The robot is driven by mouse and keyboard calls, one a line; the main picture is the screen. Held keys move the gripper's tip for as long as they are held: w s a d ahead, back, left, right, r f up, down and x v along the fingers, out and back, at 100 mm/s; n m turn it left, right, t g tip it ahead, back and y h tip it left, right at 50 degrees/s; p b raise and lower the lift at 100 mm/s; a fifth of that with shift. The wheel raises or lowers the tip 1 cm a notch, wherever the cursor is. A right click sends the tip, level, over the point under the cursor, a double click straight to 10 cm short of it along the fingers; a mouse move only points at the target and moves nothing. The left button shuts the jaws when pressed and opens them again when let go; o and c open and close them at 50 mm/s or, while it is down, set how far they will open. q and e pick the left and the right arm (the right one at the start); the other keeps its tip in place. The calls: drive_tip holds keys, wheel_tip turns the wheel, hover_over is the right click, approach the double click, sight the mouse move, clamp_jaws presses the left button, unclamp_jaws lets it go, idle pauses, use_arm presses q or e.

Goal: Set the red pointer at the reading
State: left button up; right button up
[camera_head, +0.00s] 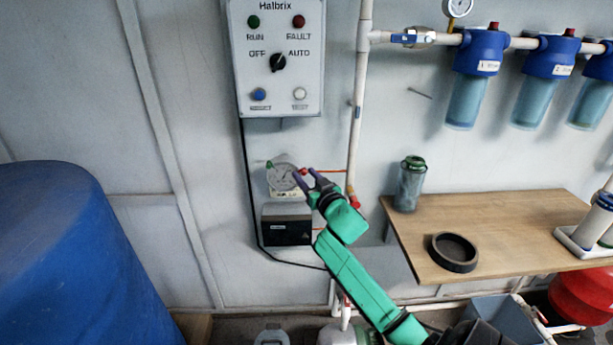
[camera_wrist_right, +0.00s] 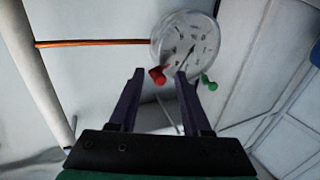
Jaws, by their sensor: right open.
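A round white dial gauge (camera_head: 282,180) with dark markings is on the wall below the control box. It also shows in the right wrist view (camera_wrist_right: 190,42), with a dark needle. The red pointer's knob (camera_wrist_right: 157,75) is at the dial's rim, and a green knob (camera_wrist_right: 209,83) is at another place on the rim. My right gripper (camera_wrist_right: 160,73) is open in front of the dial. In the wrist view the red knob appears between its fingertips, nearer the left one; contact cannot be told. The right gripper (camera_head: 304,172) partly covers the dial's right side in the head view. My left gripper is out of view.
A control box (camera_head: 276,85) is above the gauge, and a dark box (camera_head: 286,228) is just below it. A vertical white pipe (camera_head: 358,110) runs to the right. A wooden shelf (camera_head: 500,225) with a black ring and a green-capped canister is farther right.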

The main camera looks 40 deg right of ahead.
drive_tip(key=shift+c, duration=0.3)
clamp_jaws()
idle(1.1)
